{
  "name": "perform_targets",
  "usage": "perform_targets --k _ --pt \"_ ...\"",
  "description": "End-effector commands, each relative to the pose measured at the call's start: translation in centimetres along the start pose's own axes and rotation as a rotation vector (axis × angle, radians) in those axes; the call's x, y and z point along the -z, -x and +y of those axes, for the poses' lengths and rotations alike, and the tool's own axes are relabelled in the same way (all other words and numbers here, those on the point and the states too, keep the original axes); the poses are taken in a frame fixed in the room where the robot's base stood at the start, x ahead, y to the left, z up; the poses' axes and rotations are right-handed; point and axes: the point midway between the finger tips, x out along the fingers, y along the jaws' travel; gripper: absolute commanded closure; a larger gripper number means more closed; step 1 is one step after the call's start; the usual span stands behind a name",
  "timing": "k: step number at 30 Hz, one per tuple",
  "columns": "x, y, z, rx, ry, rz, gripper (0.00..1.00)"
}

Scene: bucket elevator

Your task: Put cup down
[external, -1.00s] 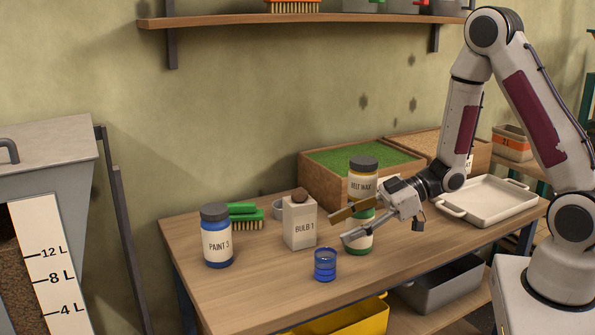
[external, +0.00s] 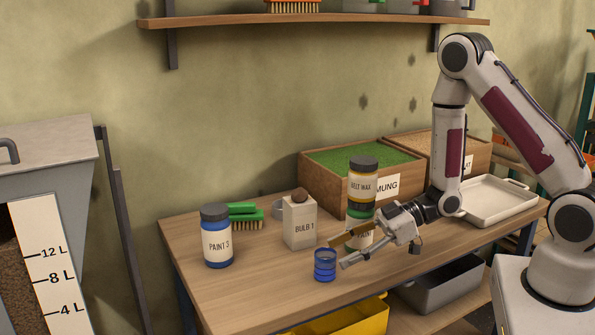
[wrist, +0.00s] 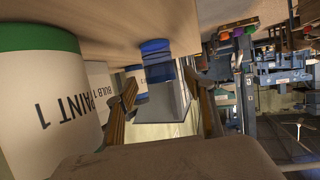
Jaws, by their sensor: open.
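The small blue cup (external: 325,266) stands upright on the workbench near its front edge, in front of the Bulb 1 box. My gripper (external: 343,251) is open and empty, low over the bench. Its fingers point left, with the tips just right of the cup. In the wrist view the cup (wrist: 156,62) appears ahead of and between the two spread fingers (wrist: 163,92). I cannot tell whether a fingertip touches it.
The Bulb 1 box (external: 299,222) and Paint 3 jar (external: 217,245) stand left. The Belt Wax jar (external: 363,182) is stacked on another jar close behind my gripper; the wrist view shows a Paint 1 jar (wrist: 48,100) beside it. The bench front left (external: 245,295) is clear.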

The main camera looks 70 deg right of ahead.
Motion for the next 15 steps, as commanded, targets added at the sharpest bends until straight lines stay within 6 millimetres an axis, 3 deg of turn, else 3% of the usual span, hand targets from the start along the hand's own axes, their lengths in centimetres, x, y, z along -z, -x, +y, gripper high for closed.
perform_targets --k 15 --pt "-0.10 -0.35 -0.02 0.001 0.000 0.000 0.47"
